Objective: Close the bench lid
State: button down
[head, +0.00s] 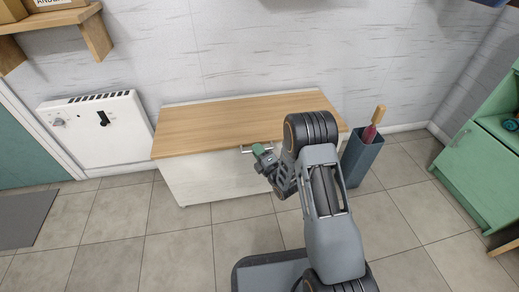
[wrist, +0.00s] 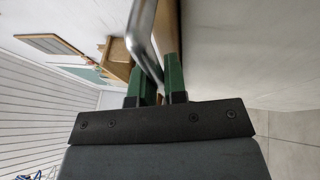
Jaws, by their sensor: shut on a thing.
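The bench (head: 215,178) stands against the wall with a white body. Its light-wood lid (head: 215,122) lies flat across the top in the head view, and I see no clear gap under it. A metal bar handle (head: 246,151) sits at the lid's front edge. My gripper (head: 261,152) is at this handle, in front of the bench. In the wrist view my gripper's green fingers (wrist: 152,80) are on either side of the metal handle (wrist: 145,45), shut on it. My arm hides the right part of the bench front and lid.
A grey bin (head: 361,160) holding a wooden-handled item stands right of the bench. A white wall heater (head: 97,130) is at left. A green cabinet (head: 475,150) stands at far right. A wooden shelf (head: 55,20) hangs upper left. Tiled floor in front is mostly clear.

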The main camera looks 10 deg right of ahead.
jog(key=shift+f, duration=0.35)
jog(key=c, duration=1.5)
grip_release()
jog(key=shift+o, duration=0.2)
jog(key=p+v, duration=0.3)
jog(key=v, duration=1)
jog(key=shift+s, duration=0.35)
jog(key=shift+d, duration=0.15)
